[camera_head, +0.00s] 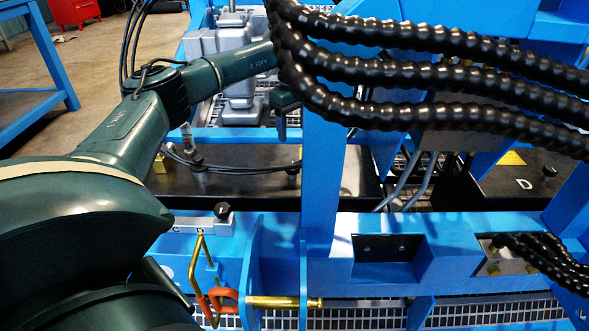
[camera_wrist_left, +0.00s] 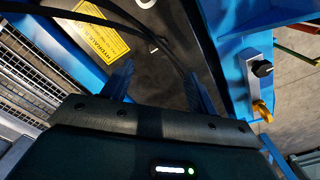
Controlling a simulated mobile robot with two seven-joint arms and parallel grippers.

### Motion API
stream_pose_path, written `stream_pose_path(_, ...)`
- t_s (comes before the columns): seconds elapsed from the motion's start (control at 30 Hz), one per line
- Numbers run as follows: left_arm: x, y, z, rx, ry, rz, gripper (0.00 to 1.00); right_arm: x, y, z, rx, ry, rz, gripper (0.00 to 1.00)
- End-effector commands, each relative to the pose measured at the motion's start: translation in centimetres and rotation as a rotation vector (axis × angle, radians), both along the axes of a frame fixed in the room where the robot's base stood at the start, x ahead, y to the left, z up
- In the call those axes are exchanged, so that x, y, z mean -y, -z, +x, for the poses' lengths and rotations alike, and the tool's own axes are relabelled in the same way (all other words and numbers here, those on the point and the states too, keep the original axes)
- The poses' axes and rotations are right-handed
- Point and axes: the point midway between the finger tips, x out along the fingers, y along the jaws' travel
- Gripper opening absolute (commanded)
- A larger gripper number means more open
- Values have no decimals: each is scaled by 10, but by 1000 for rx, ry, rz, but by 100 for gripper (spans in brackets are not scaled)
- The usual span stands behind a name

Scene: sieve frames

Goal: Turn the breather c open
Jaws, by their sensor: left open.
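My left gripper (camera_head: 284,122) hangs beside the blue upright, above the black tank top (camera_head: 230,184); the upright and black hoses hide part of it. In the left wrist view my left gripper (camera_wrist_left: 160,82) is open, its two blue-lit fingers apart with nothing clearly between them. Below them lies the black tank top (camera_wrist_left: 160,75) with a white letter, perhaps a C, cable-crossed. I cannot clearly make out breather C. A black knob (camera_head: 222,210) on a grey block stands on the front blue beam; a matching knob shows in the left wrist view (camera_wrist_left: 262,68). My right gripper is not in view.
Thick black hoses (camera_head: 430,85) cross the upper right. A blue upright (camera_head: 322,170) stands right of the gripper. Black cables (camera_wrist_left: 165,45) pass near the fingers. A black plate marked D (camera_head: 500,183) lies at right. A brass pin (camera_head: 285,302) is at the front.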

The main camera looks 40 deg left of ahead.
Motion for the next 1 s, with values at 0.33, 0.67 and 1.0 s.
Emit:
stream_pose_path(0.33, 0, 77, -1, -3, 0, -1, 59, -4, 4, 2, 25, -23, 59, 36)
stream_pose_path(0.67, 0, 114, 0, 0, -1, 0, 59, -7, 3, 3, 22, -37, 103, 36)
stream_pose_path(1.0, 0, 116, 0, 0, -1, 0, 59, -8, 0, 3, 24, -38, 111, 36)
